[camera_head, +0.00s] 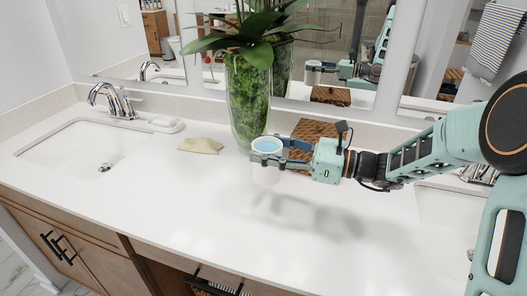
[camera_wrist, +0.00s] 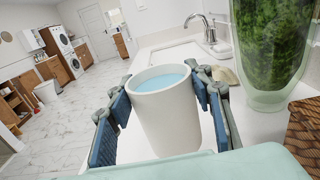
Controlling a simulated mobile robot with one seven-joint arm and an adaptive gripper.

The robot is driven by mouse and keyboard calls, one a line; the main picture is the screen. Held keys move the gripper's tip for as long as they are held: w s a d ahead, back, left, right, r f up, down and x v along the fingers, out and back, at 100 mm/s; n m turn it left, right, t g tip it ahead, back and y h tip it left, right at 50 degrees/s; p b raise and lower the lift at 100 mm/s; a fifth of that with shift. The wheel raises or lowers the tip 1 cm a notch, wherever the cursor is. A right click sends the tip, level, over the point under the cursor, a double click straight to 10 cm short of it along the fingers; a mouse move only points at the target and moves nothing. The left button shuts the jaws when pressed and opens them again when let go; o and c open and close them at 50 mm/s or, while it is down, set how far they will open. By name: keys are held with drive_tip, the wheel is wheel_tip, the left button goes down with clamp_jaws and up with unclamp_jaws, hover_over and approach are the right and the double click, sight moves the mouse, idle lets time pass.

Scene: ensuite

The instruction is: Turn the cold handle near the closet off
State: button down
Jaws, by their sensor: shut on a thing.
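My gripper (camera_head: 268,158) is shut around a white cup (camera_head: 267,175) with blue liquid in it. It holds the cup upright over the white counter, in front of the plant vase. In the wrist view the blue finger pads sit on both sides of the cup (camera_wrist: 165,115). A chrome faucet (camera_head: 108,98) with a handle beside its spout stands behind the left sink; it also shows in the wrist view (camera_wrist: 208,30). A second chrome faucet (camera_head: 480,172) at the right is partly hidden by my arm. I cannot tell which handle is cold, or whether water runs.
A green plant vase (camera_head: 248,100) stands behind the cup, beside a brown woven box (camera_head: 312,132). A beige cloth (camera_head: 201,146) and a soap dish (camera_head: 165,124) lie near the left sink (camera_head: 75,150). The front middle of the counter (camera_head: 190,205) is clear.

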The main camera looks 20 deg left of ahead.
drive_tip(key=s+d+r+p, duration=0.1)
drive_tip(key=s+d+r, duration=0.4)
drive_tip(key=s+d, duration=0.1)
drive_tip(key=shift+s+d+r, duration=0.25)
drive_tip(key=shift+s+d, duration=0.05)
drive_tip(key=shift+d, duration=0.45)
drive_tip(key=shift+d, duration=0.1)
drive_tip(key=shift+s, duration=0.15)
idle(0.3)
